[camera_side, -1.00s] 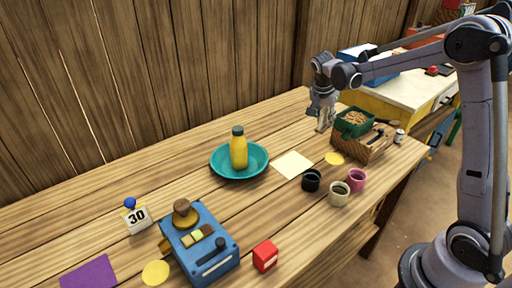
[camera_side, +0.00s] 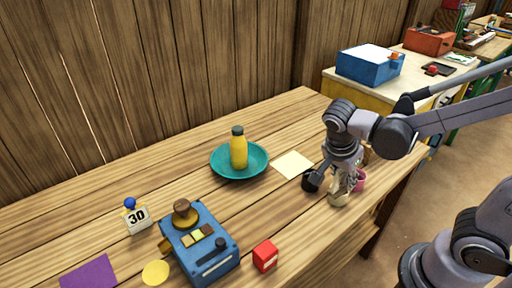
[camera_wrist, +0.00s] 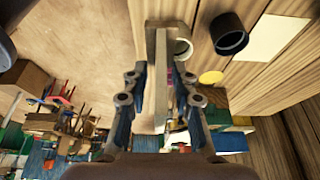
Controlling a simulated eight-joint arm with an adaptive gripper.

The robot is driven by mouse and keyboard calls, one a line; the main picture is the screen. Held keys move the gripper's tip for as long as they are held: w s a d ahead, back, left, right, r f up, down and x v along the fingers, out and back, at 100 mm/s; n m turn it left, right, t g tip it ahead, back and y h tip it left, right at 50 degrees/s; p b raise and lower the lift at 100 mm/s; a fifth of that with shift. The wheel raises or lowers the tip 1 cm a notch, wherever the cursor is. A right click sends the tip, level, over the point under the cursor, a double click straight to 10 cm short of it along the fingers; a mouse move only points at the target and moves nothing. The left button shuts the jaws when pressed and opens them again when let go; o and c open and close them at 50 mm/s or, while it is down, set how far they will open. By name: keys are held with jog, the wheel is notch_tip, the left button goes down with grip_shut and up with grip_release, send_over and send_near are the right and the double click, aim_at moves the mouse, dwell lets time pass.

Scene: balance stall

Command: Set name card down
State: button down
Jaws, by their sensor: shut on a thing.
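My gripper (camera_side: 345,185) is over the right end of the wooden table, among the small cups. In the wrist view my gripper (camera_wrist: 162,95) is shut on a thin, upright pale card (camera_wrist: 160,75), seen nearly edge-on; I take it for the name card, but no writing shows. In the side view my fingers and the cups make the card hard to pick out. A cream cup (camera_side: 337,198) is just below or in front of my fingers; I cannot tell whether they touch. A black cup (camera_side: 311,184) is to the left and a pink cup (camera_side: 360,181) to the right.
A pale square (camera_side: 293,165) lies left of my gripper. A teal bowl (camera_side: 240,175) holds a yellow bottle (camera_side: 239,152). A blue scale (camera_side: 200,248), red box (camera_side: 265,256) and "30" sign (camera_side: 137,218) stand farther left.

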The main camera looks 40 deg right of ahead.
jog(key=w+a+f, duration=0.1)
jog(key=a+f, duration=0.1)
jog(key=a, duration=0.1)
jog(key=w+a+f, duration=0.1)
jog(key=a+f, duration=0.1)
jog(key=a, duration=0.2)
jog(key=w+a+f, duration=0.1)
jog(key=a+f, duration=0.1)
jog(key=a, duration=0.1)
jog(key=shift+w+a+f, duration=0.2)
jog(key=shift+a+f, duration=0.1)
jog(key=shift+f, duration=2.05)
jog(key=shift+f, duration=0.1)
jog(key=c, duration=1.1)
grip_release()
